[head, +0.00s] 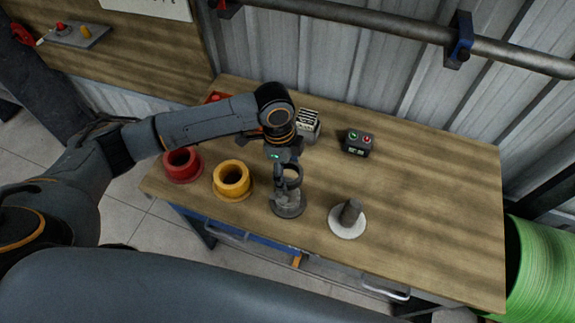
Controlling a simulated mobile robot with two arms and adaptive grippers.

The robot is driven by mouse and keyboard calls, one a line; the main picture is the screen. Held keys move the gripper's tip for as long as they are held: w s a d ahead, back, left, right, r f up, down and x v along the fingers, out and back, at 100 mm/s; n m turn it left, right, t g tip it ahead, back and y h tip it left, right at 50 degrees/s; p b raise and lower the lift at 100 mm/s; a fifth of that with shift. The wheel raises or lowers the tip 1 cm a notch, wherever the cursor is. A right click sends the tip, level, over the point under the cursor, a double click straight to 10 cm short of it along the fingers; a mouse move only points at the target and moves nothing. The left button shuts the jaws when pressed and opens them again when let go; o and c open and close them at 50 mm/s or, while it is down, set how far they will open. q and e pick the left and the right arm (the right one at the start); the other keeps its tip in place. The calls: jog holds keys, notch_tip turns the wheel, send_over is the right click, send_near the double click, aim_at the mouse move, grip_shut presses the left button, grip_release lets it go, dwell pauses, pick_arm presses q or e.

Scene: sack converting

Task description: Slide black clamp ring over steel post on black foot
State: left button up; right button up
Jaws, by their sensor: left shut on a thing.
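My left gripper (283,163) reaches in from the left and points down. It is shut on the black clamp ring (294,172), which shows as a dark loop just below the wrist. A round black foot (289,211) stands directly below it near the table's front edge. The steel post (288,195) on that foot is short and partly covered by the gripper and ring. The ring appears to be above the post; I cannot tell whether it touches the post. My right gripper is not in view.
A yellow flanged collar (232,192) and a red one (182,175) stand left of the foot. A grey post on a white foot (347,224) stands to the right. A button box (358,143) and a striped block (308,123) sit behind. The table's right side (445,210) is clear.

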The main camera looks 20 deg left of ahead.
aim_at(287, 182)
pick_arm(q)
jog(key=shift+f+b, duration=0.4)
jog(key=shift+f, duration=0.65)
jog(key=shift+f+b, duration=0.95)
jog(key=shift+f, duration=1.2)
jog(key=o, duration=1.7)
jog(key=shift+o, duration=0.2)
notch_tip(287, 182, up, 12)
jog(key=a, duration=0.1)
jog(key=shift+a, duration=0.25)
